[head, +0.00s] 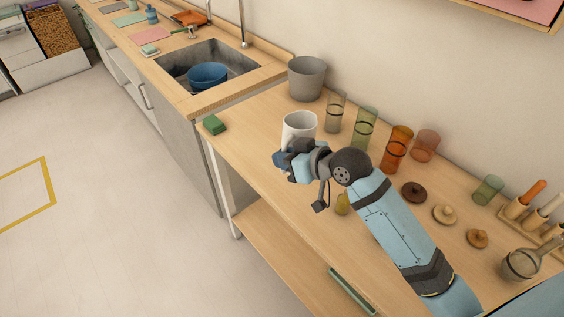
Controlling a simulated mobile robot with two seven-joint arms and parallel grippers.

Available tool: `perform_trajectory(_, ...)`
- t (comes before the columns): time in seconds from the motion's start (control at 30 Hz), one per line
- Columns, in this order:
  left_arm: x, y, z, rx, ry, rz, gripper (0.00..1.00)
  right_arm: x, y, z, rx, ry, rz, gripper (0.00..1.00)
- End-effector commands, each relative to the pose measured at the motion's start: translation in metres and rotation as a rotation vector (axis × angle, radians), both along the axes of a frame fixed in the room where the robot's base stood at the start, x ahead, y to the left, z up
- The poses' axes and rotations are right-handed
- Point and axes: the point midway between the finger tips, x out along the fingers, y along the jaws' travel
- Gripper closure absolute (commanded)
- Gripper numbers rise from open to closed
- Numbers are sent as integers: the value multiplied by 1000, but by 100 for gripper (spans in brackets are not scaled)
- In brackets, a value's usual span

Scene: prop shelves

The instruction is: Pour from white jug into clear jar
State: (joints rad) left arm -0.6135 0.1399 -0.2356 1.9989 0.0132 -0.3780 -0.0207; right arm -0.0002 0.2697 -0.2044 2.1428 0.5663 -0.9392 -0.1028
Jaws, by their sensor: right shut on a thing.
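The white jug (300,121) is near the middle of the view, over the far part of the wooden counter. It looks roughly upright; I cannot tell whether it touches the counter. My right gripper (291,150) is shut on the white jug at its near side, and its fingertips are partly hidden. The clear jar (336,113) stands upright just right of the jug, near the wall, with a dark band round it. I cannot see what is in the jug. My left gripper is not in view.
A grey pot (307,77) stands behind the jug. Green (364,127) and orange (397,147) glass jars stand right of the clear jar. A green block (214,124) lies by the left edge. Several lids, including a dark one (413,192), lie right of my arm.

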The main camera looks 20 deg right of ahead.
Motion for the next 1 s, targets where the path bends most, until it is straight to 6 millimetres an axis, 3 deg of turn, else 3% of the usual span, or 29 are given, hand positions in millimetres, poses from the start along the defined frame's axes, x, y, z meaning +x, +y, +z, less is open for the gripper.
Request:
perform_trajectory(0.37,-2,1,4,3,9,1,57,14,-16,19,117,99,-1,100)
perform_trajectory(0.77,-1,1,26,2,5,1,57,18,-19,45,441,380,0,100)
perform_trajectory(1.0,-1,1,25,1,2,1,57,16,-19,41,422,371,-1,100)
